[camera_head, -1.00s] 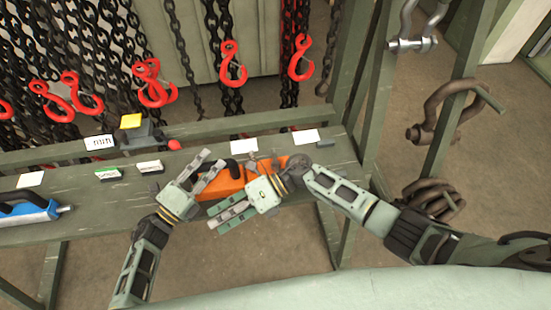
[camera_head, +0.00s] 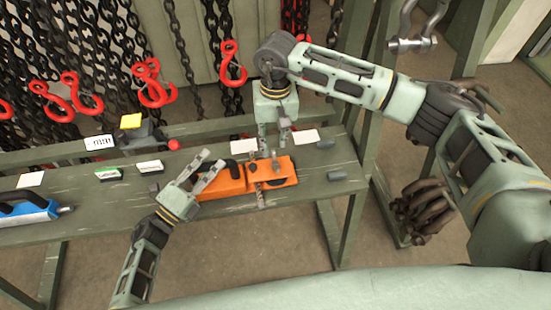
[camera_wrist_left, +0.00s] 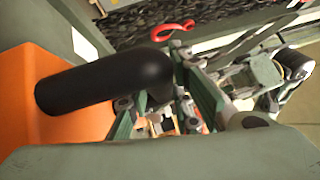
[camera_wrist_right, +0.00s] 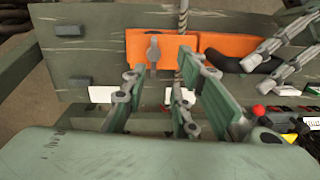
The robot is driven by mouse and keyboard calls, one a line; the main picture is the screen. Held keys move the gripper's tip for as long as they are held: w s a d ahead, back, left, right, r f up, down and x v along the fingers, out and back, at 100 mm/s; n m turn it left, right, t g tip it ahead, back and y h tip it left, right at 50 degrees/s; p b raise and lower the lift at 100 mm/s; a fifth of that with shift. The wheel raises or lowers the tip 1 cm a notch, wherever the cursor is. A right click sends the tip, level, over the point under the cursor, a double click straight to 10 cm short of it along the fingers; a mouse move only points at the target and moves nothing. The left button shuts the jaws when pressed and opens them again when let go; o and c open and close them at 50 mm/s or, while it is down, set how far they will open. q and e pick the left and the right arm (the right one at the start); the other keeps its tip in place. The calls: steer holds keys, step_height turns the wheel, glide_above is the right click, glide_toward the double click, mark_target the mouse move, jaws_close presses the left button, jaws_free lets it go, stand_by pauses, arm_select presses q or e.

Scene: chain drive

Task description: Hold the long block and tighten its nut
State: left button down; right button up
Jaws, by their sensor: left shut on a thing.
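An orange block (camera_head: 218,188) with a black handle (camera_wrist_left: 105,84) lies on the green bench. My left gripper (camera_head: 212,171) is shut on the black handle at the block's left side. Against its right end is a second orange piece (camera_head: 278,173), with a grey wing nut (camera_wrist_right: 153,51) on top. A thin metal rod (camera_wrist_right: 182,14) runs across near the seam between the pieces. My right gripper (camera_head: 274,141) is open and empty, reaching from the back edge of the bench. In the right wrist view the wing nut shows between and beyond its fingertips (camera_wrist_right: 167,80), apart from them.
White labels (camera_head: 306,136) and small dark blocks (camera_head: 338,174) lie around the orange pieces. A blue tool (camera_head: 28,212) lies at the bench's left end. Red hooks (camera_head: 232,62) on black chains hang behind, close to my right wrist. The bench's front edge is close to the pieces.

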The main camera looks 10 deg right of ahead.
mark_target(275, 159)
steer(key=shift+n, duration=0.4)
steer(key=f, duration=1.1)
steer(key=shift+w+d+f, duration=0.15)
steer(key=shift+w+d, duration=0.2)
steer(key=shift+w, duration=0.05)
steer(key=shift+c, duration=0.2)
jaws_close()
steer(key=shift+a, duration=0.1)
